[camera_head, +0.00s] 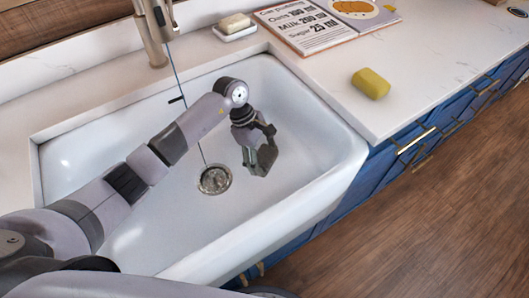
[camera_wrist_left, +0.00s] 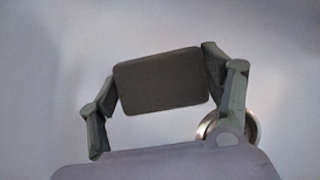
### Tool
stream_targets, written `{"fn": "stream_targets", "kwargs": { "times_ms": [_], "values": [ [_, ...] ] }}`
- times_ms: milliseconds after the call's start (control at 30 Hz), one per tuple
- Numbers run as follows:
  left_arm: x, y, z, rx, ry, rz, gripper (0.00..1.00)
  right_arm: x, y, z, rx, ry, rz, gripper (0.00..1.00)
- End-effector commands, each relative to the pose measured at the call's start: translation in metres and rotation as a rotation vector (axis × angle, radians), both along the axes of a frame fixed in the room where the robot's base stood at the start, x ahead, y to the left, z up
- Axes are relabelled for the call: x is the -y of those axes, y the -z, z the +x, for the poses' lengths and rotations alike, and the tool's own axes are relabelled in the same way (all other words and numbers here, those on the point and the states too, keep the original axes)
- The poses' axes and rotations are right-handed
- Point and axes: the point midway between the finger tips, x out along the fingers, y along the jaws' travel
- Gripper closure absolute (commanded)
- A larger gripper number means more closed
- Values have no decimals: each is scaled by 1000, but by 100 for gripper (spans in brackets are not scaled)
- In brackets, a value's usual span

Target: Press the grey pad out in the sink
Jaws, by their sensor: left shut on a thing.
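The grey pad (camera_wrist_left: 162,82) is a dark, rounded rectangle between the two fingers of my left gripper (camera_wrist_left: 160,84) in the left wrist view. The gripper is shut on it. In the head view my left gripper (camera_head: 262,152) points down inside the white sink (camera_head: 306,204), to the right of the drain (camera_head: 215,179). The pad shows there only as a small dark patch at the fingertips, and I cannot tell whether it touches the sink floor. The drain also shows behind my right-hand finger in the wrist view (camera_wrist_left: 251,127). My right gripper is not in view.
A yellow sponge (camera_head: 371,83) lies on the counter right of the sink. A soap bar (camera_head: 235,22) rests on a white dish (camera_head: 236,34) behind the sink, near an open recipe book (camera_head: 306,26). The tap (camera_head: 152,38) stands at the back left.

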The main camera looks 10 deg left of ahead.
Motion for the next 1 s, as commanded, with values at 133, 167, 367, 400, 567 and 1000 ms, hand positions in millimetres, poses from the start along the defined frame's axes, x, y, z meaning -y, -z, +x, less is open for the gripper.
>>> {"fn": "stream_targets", "kwargs": {
  "times_ms": [133, 167, 367, 400, 567, 1000],
  "values": [
    [1, 22, 0, 0, 1, -3, 50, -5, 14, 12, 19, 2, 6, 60],
    [1, 26, 0, 0, 1, -2, 50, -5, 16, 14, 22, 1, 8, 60],
    [0, 44, 0, 0, 1, -2, 50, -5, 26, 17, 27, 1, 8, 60],
    [0, 46, 0, 1, 1, -2, 50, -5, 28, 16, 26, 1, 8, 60],
    [1, 52, 0, 1, 1, -1, 50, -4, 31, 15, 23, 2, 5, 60],
    [0, 53, 0, 1, 2, 0, 50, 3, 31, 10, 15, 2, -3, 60]
  ]
}}
